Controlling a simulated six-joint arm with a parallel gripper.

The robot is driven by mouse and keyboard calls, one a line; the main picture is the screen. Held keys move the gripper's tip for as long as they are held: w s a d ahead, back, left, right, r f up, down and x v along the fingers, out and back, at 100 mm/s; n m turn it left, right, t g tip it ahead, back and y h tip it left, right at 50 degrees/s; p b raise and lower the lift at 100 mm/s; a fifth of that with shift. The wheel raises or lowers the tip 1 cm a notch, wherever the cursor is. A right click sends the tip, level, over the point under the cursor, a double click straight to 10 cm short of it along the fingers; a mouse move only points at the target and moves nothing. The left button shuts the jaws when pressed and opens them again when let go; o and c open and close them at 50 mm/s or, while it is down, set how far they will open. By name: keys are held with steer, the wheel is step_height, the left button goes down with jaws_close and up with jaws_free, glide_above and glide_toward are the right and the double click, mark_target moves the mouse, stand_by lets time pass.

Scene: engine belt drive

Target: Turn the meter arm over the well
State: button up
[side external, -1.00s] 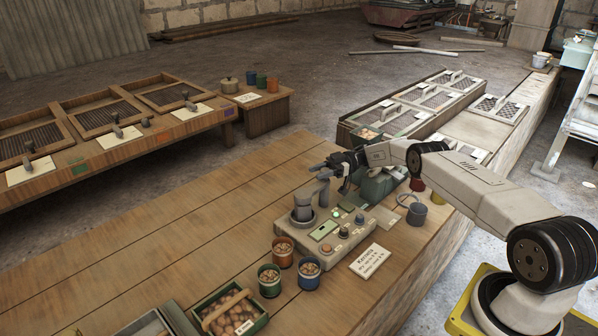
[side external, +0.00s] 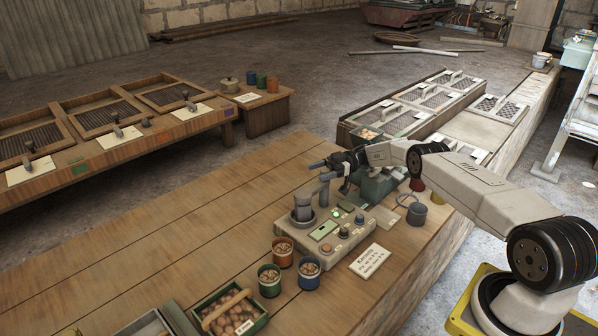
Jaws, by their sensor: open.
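The meter (side external: 325,240) is a grey box with a small screen, knobs and buttons on the wooden table. Its well (side external: 303,214) is a round grey cup shape at the box's left end. The meter arm (side external: 324,192) appears to be the grey upright piece behind the well, near my fingers; its exact shape is too small to tell. My gripper (side external: 318,170) is open and empty, pointing left just above and behind the meter. Whether a finger touches the arm cannot be told.
Three tins of nuts (side external: 283,252) stand in front of the meter, with a crate of nuts (side external: 232,312) to their left. A written card (side external: 370,261) lies at right. The table's left side is clear.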

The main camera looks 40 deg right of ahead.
steer(key=shift+v, duration=1.35)
steer(key=shift+r, duration=3.5)
steer(key=shift+r, duration=0.1)
steer(key=w+a+r+m+t+h, duration=0.8)
steer(key=w+r+m+t+h, duration=0.1)
steer(key=w+r+t+h, duration=0.15)
steer(key=s+a+f+m+g+h, duration=0.2)
steer(key=s+a+g, duration=0.2)
steer(key=s, duration=0.8)
steer(key=s+a+f+m+g+h, duration=0.1)
steer(key=s+a+f+g+h, duration=0.1)
steer(key=s, duration=1.1)
steer(key=s+a+f+m+g+h, duration=0.2)
steer(key=s+a+f+g, duration=0.2)
steer(key=s, duration=0.8)
steer(key=a+g, duration=0.2)
steer(key=g, duration=0.1)
steer(key=shift+s+m+h, duration=0.3)
steer(key=shift+h, duration=0.05)
